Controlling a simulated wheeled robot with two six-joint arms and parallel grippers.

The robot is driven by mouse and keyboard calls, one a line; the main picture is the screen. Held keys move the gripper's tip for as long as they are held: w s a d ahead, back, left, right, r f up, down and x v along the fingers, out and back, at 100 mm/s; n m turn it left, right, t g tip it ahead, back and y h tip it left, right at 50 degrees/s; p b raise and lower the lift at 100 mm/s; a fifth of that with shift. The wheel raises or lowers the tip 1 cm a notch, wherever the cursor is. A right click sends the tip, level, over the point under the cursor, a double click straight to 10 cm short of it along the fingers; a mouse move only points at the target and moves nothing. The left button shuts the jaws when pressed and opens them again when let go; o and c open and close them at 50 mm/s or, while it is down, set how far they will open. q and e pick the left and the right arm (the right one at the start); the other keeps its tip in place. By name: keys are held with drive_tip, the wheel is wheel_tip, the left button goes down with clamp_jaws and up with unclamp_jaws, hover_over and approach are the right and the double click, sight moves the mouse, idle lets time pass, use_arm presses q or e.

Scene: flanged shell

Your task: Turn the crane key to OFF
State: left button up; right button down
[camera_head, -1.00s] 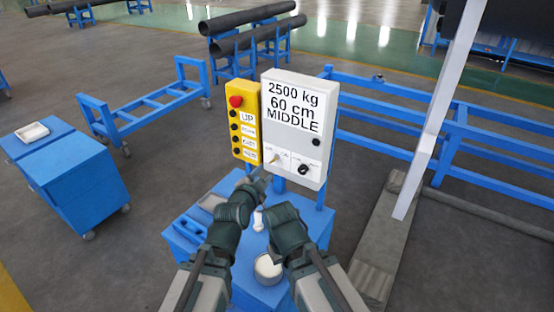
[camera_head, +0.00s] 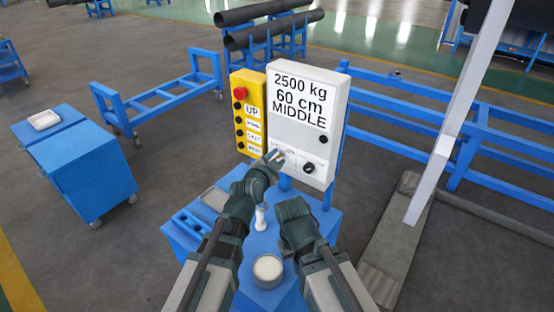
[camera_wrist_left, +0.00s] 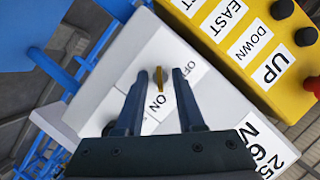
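The small brass crane key (camera_wrist_left: 159,80) sticks out of the white box's lower face, between the ON label (camera_wrist_left: 156,104) and the OFF label (camera_wrist_left: 190,70). My left gripper (camera_wrist_left: 158,76) is open, one finger on each side of the key, with a gap visible on both sides. In the head view my left gripper (camera_head: 274,156) is at the lower left of the white control box (camera_head: 335,95) and partly covers the key area. My right gripper (camera_head: 292,208) hangs lower, apart from the box; its fingers cannot be made out.
A yellow button panel (camera_head: 240,108) with a red knob adjoins the box on the left. A black knob (camera_head: 308,168) is right of the key. Below, a blue table (camera_head: 215,262) carries a round container (camera_head: 267,268). A grey post (camera_head: 455,115) stands at right.

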use_arm(q)
clamp_jaws()
idle(0.4)
drive_tip(key=n+g+h, duration=0.1)
drive_tip(key=n+h, duration=0.1)
drive_tip(key=n, duration=0.2)
drive_tip(key=n+g+h, duration=0.2)
drive_tip(key=n, duration=0.2)
drive_tip(key=n+g+h, duration=0.2)
drive_tip(key=n, duration=0.2)
drive_tip(key=shift+w+a+f+h, duration=0.1)
drive_tip(key=shift+w+a+h, duration=0.05)
drive_tip(key=shift+a+h, duration=0.15)
idle(0.4)
idle(0.4)
unclamp_jaws()
